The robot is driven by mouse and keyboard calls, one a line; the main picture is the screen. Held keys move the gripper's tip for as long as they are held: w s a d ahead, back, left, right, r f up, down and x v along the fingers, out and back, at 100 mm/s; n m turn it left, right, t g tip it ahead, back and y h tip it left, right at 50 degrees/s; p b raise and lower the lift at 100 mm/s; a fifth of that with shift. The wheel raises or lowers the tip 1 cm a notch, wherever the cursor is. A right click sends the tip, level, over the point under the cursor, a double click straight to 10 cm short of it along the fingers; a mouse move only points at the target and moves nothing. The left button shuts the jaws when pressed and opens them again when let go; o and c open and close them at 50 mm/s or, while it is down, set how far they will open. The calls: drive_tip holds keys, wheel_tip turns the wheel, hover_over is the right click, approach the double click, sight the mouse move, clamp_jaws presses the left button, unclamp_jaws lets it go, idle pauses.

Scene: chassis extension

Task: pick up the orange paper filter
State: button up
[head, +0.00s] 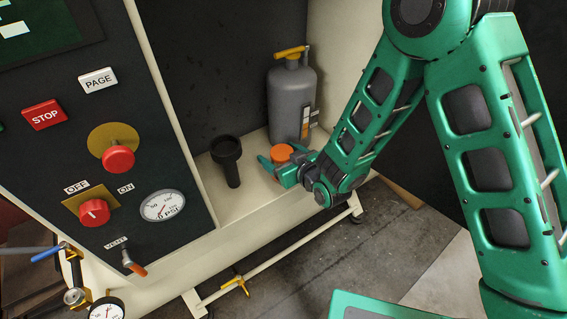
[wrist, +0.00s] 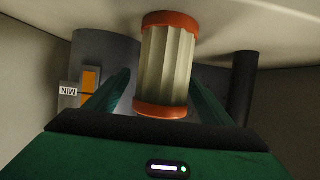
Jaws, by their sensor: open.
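The orange paper filter (head: 281,152) stands on the cream shelf in the head view, with its round orange top showing. In the wrist view the filter (wrist: 166,65) has pale pleated paper between two orange end caps. My gripper (head: 280,158) is open at the filter, with one green finger on each side of it. In the wrist view the fingers of my gripper (wrist: 160,98) show left and right of the filter, partly behind it. I cannot tell whether either finger touches it.
A grey bottle (head: 291,100) with a yellow handle stands close behind the filter. A black funnel-topped cylinder (head: 229,160) stands to its left. The cream shelf (head: 235,205) has bare room in front. A control panel (head: 60,130) with red buttons and a gauge is at left.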

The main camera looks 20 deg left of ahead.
drive_tip(key=shift+x, duration=0.95)
drive_tip(key=c, duration=1.2)
drive_tip(key=shift+r, duration=0.1)
